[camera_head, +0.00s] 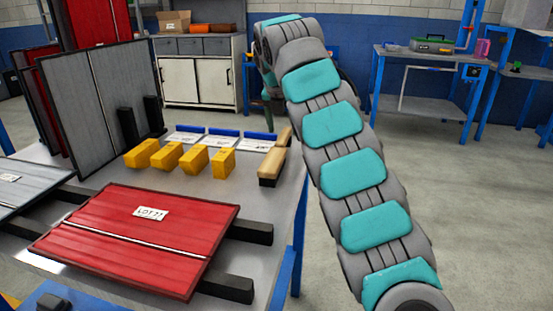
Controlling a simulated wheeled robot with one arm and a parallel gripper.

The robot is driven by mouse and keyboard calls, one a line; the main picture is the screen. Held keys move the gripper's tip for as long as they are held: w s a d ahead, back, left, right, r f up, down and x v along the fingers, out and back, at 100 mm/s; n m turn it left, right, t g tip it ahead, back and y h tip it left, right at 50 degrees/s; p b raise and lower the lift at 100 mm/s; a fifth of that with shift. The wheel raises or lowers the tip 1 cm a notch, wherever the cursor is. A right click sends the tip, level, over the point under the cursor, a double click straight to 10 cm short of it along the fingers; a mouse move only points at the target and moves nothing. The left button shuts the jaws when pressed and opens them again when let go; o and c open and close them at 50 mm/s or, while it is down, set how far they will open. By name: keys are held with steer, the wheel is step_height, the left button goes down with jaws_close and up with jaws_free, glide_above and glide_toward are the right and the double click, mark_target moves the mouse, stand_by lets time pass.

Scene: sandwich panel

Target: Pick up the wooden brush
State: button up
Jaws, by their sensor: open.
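The wooden brush (275,160) lies on the grey worktable near its right edge. It has a light wooden body with dark bristles underneath, and its narrower handle points away toward the back. My arm rises at the right of the picture and bends over at the top, beyond the brush. No part of my arm touches the brush. The fingers of my gripper do not show; the far end of the arm is hidden behind its own links.
Several yellow blocks (194,161) stand in a row left of the brush, with blue-edged white cards (222,142) behind. A red panel (140,235) lies on dark bars in front. Grey upright panels (90,100) stand at left. Open floor lies to the right.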

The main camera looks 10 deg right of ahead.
mark_target(285, 133)
steer(key=shift+x, duration=2.35)
steer(key=shift+d, duration=0.1)
steer(key=shift+c, duration=0.2)
jaws_close()
